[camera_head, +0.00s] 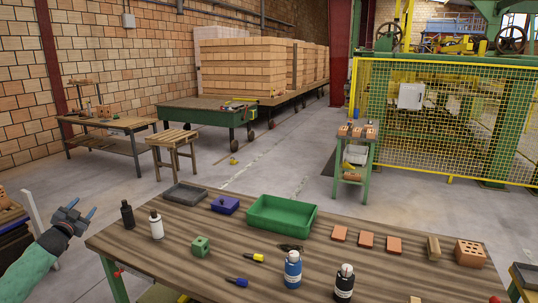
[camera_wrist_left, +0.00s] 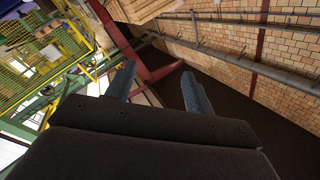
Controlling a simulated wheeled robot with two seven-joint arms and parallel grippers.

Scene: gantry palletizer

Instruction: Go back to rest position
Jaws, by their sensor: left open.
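My left gripper (camera_head: 80,212) is at the left side of the head view, beside the table's left edge. It is open and empty, with its two bluish fingers apart and pointing up. In the left wrist view its fingers (camera_wrist_left: 155,90) are spread with nothing between them. That view looks toward the brick wall (camera_wrist_left: 270,70) and the yellow mesh fence (camera_wrist_left: 40,60). My right gripper does not show in either view.
A dark-topped stand (camera_head: 8,215) is at the far left.

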